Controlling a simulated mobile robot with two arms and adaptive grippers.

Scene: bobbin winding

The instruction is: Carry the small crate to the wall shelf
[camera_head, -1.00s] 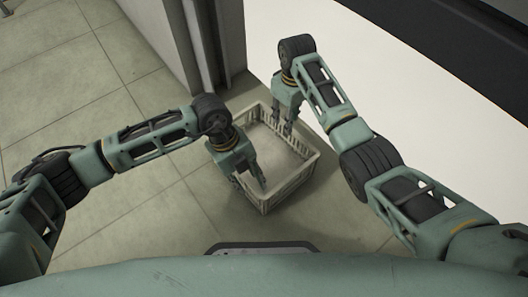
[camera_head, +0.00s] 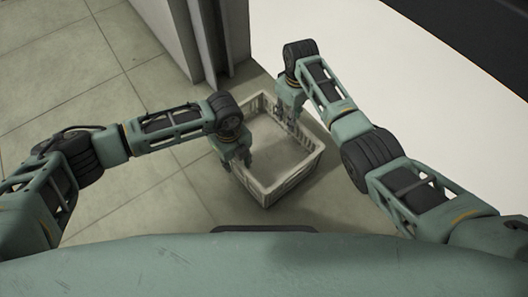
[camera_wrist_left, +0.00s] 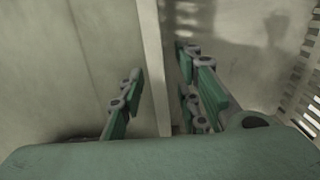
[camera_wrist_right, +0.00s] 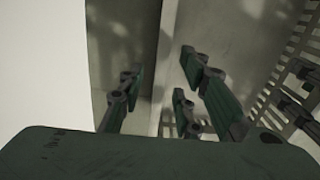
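The small crate (camera_head: 296,178), pale and slatted, looks empty and stands upright below my arms; I cannot tell whether it rests on the floor. My left gripper (camera_head: 238,160) is at its left wall. In the left wrist view the fingers (camera_wrist_left: 160,98) stand apart, one on each side of the crate's rim (camera_wrist_left: 154,68), with gaps. My right gripper (camera_head: 288,120) is at the far right wall. In the right wrist view its fingers (camera_wrist_right: 165,95) are also apart, astride the rim (camera_wrist_right: 168,60). The wall shelf is not recognisable in these views.
A grey wall corner or post (camera_head: 205,45) stands just behind the crate. A large white surface (camera_head: 330,35) lies to the right, with a dark panel (camera_head: 470,40) at the upper right. Tiled floor (camera_head: 70,65) is clear at the left.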

